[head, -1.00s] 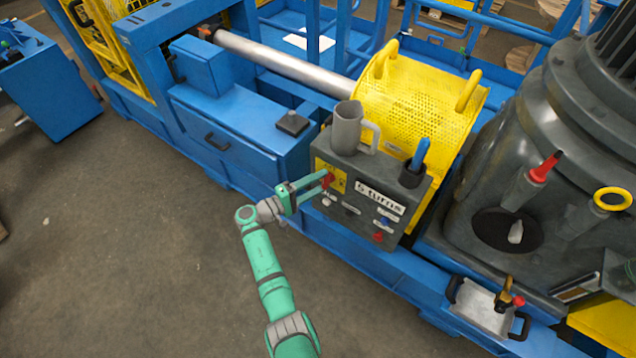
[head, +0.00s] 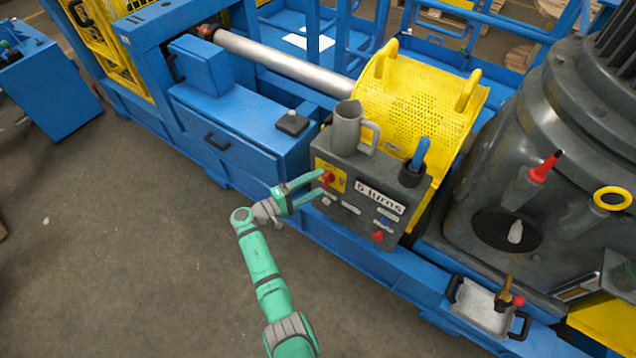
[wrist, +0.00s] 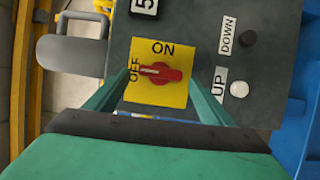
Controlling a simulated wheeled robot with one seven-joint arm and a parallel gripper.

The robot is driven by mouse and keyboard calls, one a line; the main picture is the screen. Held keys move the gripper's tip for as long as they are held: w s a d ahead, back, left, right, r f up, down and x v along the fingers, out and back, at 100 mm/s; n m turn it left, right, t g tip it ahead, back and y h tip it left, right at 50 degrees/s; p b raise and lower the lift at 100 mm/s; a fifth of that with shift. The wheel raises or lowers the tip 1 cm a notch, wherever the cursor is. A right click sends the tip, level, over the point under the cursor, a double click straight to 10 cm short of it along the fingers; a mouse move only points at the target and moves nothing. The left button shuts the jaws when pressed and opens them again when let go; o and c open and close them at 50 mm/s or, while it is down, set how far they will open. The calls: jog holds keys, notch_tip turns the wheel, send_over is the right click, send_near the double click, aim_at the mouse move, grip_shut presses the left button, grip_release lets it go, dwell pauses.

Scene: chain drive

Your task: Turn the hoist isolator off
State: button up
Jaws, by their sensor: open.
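The hoist isolator is a red rotary knob (wrist: 163,73) on a yellow plate (wrist: 172,99) marked ON and OFF. Its white pointer mark faces OFF in the wrist view. In the head view the knob (head: 327,177) is on the front of the grey control box (head: 343,208). My gripper (wrist: 158,90) is open, with one finger on each side of the plate and a gap between each finger and the knob. In the head view my gripper (head: 319,184) reaches the box from the left. The fingertips' exact depth relative to the plate is unclear.
UP (wrist: 238,89) and DOWN (wrist: 249,38) buttons sit beside the plate. A grey jug (head: 346,127) and a cup holding a blue item (head: 412,175) stand on the box. A yellow perforated guard (head: 415,100) is behind.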

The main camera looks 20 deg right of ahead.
jog(key=v, duration=0.9)
jog(key=shift+s+a, duration=0.1)
